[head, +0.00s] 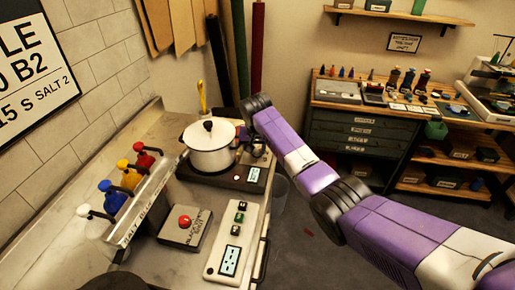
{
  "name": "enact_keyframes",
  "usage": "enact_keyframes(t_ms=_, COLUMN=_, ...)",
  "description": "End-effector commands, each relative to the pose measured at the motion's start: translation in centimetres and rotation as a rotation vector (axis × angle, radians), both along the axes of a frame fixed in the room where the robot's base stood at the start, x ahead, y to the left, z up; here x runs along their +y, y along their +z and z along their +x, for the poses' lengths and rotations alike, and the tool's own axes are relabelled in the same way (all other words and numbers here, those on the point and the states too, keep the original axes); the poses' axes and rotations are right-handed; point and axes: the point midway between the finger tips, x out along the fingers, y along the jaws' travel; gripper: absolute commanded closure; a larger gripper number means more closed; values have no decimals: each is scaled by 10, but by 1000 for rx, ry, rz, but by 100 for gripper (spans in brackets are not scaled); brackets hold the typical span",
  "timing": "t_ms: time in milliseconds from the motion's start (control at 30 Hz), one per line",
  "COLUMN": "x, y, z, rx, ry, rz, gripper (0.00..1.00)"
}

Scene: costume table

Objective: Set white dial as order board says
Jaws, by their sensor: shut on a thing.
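The order board (35,65) hangs on the tiled wall at the upper left, cut by the picture edge. Its readable parts are "LE", "0 B2", "15 S" and "SALT 2". No white dial can be clearly made out. A white-topped pump (93,213) stands at the near end of a row with blue, yellow and red ones. My gripper (254,150) is low at the right side of the white lidded pot (211,150), near its right handle. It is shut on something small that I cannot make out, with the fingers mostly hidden.
The pot stands on a dark hot plate (236,179) with a lit display. In front are a grey box with a red button (185,222) and a white panel with buttons (235,235). A yellow-handled tool (202,97) stands behind. A drawer cabinet (350,135) stands across the floor.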

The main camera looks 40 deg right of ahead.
Motion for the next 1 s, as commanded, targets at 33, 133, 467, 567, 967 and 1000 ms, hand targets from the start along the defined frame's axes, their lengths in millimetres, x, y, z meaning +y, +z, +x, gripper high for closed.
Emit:
enact_keyframes(t_ms=33, x=0, y=1, z=0, rx=0, ry=-13, rz=-1, gripper=100)
enact_keyframes(t_ms=133, x=0, y=1, z=1, rx=0, ry=-35, rz=-1, gripper=100)
enact_keyframes(t_ms=467, x=-1, y=1, z=0, rx=-1, ry=-55, rz=-2, gripper=100)
enact_keyframes(t_ms=567, x=-1, y=1, z=1, rx=-1, ry=-54, rz=-2, gripper=100)
enact_keyframes(t_ms=967, x=0, y=0, z=1, rx=-1, ry=-52, rz=-1, gripper=51)
enact_keyframes(t_ms=1000, x=0, y=0, z=0, rx=-1, ry=-52, rz=-1, gripper=51)
